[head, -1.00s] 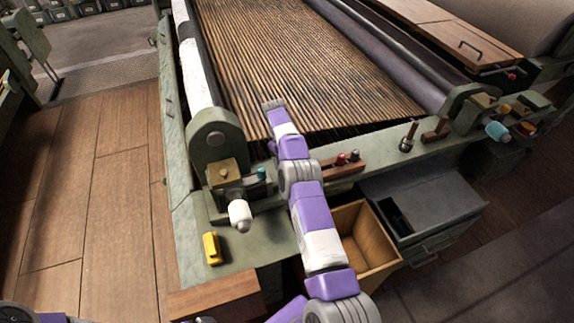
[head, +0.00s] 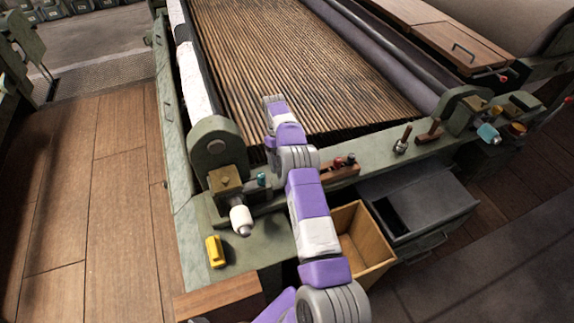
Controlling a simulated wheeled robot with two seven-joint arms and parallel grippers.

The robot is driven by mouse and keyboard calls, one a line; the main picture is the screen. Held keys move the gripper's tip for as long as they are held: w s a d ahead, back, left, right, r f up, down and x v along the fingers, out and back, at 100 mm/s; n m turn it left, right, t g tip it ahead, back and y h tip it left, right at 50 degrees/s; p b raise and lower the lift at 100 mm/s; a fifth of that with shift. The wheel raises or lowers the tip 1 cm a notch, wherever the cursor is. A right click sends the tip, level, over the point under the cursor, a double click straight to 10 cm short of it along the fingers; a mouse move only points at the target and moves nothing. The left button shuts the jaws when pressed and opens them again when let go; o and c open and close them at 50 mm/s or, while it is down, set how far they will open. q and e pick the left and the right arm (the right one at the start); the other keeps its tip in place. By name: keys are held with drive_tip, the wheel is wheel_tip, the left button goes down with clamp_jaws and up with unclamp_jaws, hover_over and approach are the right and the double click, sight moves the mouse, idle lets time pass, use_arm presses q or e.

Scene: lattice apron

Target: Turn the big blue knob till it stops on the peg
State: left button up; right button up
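The big blue knob (head: 488,133) is a light-blue cylinder on the end bracket at the right of the machine. A smaller teal knob (head: 262,180) sits by the left bracket. I cannot make out the stop peg for certain. One purple and white arm, which I take to be my right, reaches up from the bottom. Its gripper end (head: 274,101) is over the slatted bed, well left of the blue knob and apart from it. Its fingers are too small to read. My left gripper is not in view.
A white knob (head: 241,220) and a yellow block (head: 215,252) are on the near left corner. A black-topped lever (head: 403,138) stands on the front rail. An open wooden bin (head: 362,240) and a grey drawer box (head: 425,215) are below it. Wooden floor at left is clear.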

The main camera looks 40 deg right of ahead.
drive_tip(key=s+a+f+m+t+y, duration=0.4)
drive_tip(key=s+a+m+t+y, duration=0.2)
drive_tip(key=a+m+t+y, duration=0.55)
drive_tip(key=s+d+f+m+t+h+b, duration=0.1)
drive_tip(key=s+d+f+m+t+h, duration=0.1)
drive_tip(key=d+m+t+h, duration=0.75)
drive_tip(key=s+d+f+m+t+h+b, duration=0.1)
drive_tip(key=s+d+m+h, duration=0.35)
drive_tip(key=m, duration=1.05)
drive_tip(key=shift+h, duration=0.75)
drive_tip(key=w, duration=0.3)
drive_tip(key=w+a, duration=0.1)
drive_tip(key=w, duration=0.2)
drive_tip(key=w+b, duration=0.1)
drive_tip(key=w, duration=0.2)
drive_tip(key=shift+a+f, duration=0.2)
drive_tip(key=shift+a, duration=0.1)
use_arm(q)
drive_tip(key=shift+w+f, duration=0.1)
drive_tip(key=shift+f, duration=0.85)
